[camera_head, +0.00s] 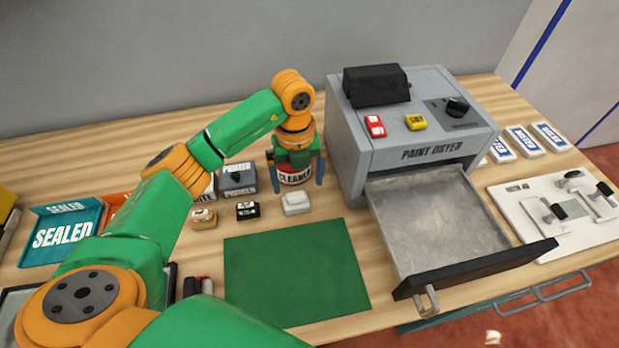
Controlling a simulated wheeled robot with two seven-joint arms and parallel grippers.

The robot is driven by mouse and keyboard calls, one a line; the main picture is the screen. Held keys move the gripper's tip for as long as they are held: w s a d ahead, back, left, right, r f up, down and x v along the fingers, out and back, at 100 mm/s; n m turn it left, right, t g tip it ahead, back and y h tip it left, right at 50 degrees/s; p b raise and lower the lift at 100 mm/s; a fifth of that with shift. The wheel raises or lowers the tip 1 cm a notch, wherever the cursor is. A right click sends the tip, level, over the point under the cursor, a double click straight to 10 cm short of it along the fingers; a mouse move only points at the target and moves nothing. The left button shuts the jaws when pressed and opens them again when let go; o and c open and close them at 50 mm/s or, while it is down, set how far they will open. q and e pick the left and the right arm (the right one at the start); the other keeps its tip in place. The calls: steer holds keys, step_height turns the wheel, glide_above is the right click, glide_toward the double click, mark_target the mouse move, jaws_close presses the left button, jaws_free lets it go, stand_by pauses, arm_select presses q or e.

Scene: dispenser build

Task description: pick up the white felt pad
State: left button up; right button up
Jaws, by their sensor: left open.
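A small white block-like piece (297,204), which looks like the white felt pad, lies on the wooden table just behind the green mat. My left gripper (297,184) is open and points down, just behind and above the white piece. Its two fingers show on either side of a can labelled CLEANER (293,176). I cannot tell whether they touch the can. The white piece is in front of the fingers and is not held. My right gripper is not in view.
A black piece (247,210) and a tan piece (203,218) lie left of the white one. The green mat (295,272) is bare. The PAINT DRYER (420,152) stands right with its empty drawer (435,225) pulled out. A teal SEALED tray (62,234) is left.

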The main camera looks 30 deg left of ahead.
mark_target(294, 196)
arm_select(q)
steer(key=shift+s+f+p, duration=0.6)
steer(key=shift+s+f, duration=0.15)
steer(key=shift+f, duration=0.35)
step_height(294, 196, down, 3)
steer(key=shift+a+r, duration=0.1)
steer(key=shift+a, duration=0.05)
steer(key=shift+w+f, duration=0.15)
steer(key=shift+f, duration=0.2)
steer(key=shift+w, duration=0.15)
steer(key=shift+c, duration=0.4)
steer(key=c, duration=1.2)
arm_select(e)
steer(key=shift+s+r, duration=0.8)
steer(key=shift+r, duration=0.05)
arm_select(q)
steer(key=shift+o, duration=0.2)
